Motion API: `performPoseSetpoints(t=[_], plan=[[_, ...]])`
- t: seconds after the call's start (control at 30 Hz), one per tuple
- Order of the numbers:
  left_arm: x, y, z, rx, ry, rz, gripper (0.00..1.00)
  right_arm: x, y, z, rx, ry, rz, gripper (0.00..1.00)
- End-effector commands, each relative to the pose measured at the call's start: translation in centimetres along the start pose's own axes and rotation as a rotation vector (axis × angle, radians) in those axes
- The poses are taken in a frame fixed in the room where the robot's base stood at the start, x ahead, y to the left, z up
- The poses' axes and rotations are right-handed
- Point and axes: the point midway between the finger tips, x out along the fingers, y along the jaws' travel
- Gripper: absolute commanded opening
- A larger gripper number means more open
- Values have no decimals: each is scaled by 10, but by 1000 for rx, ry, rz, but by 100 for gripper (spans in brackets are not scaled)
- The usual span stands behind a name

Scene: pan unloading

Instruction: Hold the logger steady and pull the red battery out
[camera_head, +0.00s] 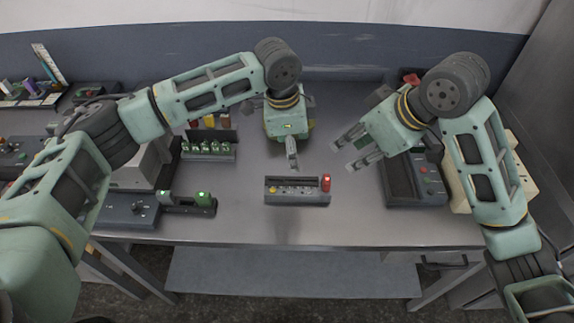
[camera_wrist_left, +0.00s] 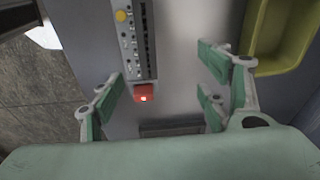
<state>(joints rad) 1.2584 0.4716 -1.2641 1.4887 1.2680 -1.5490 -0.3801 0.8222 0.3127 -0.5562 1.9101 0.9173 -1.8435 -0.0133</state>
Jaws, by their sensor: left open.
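The logger (camera_head: 290,198) is a grey, narrow box lying flat near the front middle of the table. The red battery (camera_head: 326,184) stands at its right end, and a yellow button shows toward its left end. My left gripper (camera_head: 291,158) is above and behind the logger, apart from it. In the left wrist view the logger (camera_wrist_left: 138,40) and the red battery (camera_wrist_left: 144,92) show between the open, empty fingers of my left gripper (camera_wrist_left: 160,92), the battery nearer the left finger. My right gripper (camera_head: 349,152) has its fingers apart and empty, behind and right of the battery.
A rack of green-marked vials (camera_head: 208,152) and a dark device with green lights (camera_head: 187,203) stand at left. A dark device with buttons (camera_head: 428,185) and a beige box (camera_head: 520,165) stand at right. A yellow-green bin (camera_wrist_left: 262,65) is close to my left gripper.

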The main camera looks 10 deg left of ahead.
Motion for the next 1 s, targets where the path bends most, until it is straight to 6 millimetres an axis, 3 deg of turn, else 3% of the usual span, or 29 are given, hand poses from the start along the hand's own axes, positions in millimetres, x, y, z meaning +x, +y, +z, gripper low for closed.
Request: performPoseSetpoints(t=[0.1,0.23,0.7,1.0], plan=[[20,20,12,45,-88,48,69,0,0,0,0,0,0,31],[32,29,20,67,-134,71,69,0,0,0,0,0,0,31],[94,34,29,69,-138,74,69,0,0,0,0,0,0,31],[107,35,31,69,-137,71,69,0,0,0,0,0,0,31]])
